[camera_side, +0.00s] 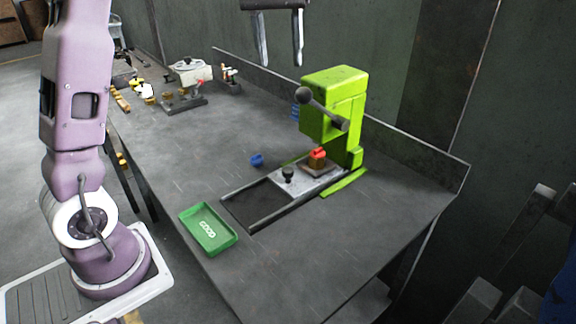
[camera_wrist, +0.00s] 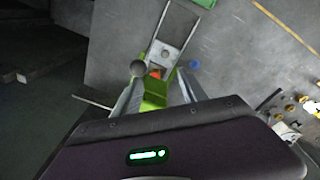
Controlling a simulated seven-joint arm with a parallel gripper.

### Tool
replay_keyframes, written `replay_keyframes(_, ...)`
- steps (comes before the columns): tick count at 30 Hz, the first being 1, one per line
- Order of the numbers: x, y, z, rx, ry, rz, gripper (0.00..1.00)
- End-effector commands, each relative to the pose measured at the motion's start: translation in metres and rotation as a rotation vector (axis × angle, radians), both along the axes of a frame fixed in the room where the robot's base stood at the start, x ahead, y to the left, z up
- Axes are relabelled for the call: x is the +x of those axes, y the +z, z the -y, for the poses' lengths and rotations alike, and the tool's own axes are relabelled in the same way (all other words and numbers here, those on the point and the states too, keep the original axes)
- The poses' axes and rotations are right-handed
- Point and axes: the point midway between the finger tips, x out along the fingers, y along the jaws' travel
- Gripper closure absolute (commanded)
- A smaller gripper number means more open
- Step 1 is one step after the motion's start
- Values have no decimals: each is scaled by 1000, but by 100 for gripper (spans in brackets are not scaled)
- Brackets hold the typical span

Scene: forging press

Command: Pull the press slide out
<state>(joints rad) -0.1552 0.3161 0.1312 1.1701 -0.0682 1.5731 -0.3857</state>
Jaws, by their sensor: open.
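The green press (camera_side: 335,110) stands on the dark workbench, with a grey lever ending in ball knobs across its front. Its light grey press slide (camera_side: 310,178) lies on rails at the press's foot, with a dark round knob (camera_side: 288,174) at its front end. A red piece (camera_side: 317,154) sits on a brown block on the slide, under the press head. In the wrist view, the slide (camera_wrist: 163,50) shows beyond my two spread fingers (camera_wrist: 155,100).
A green tray (camera_side: 208,230) with light rings inside stands left of the rails. A small blue piece (camera_side: 257,160) lies behind the rails. Tools and fittings (camera_side: 185,95) occupy the bench's far left end. The rails' front stretch (camera_side: 255,205) is empty.

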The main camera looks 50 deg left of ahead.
Motion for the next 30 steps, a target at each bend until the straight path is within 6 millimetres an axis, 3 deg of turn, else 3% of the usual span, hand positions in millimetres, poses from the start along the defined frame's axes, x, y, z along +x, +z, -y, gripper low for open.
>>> replay_keyframes(8, 44, -38, -28, -2, 126, -93, 50)
replay_keyframes(13, 42, -71, -27, -4, 127, -96, 50)
replay_keyframes(23, 42, -171, -28, -3, 126, -96, 50)
replay_keyframes(30, 42, -213, -27, -3, 126, -94, 50)
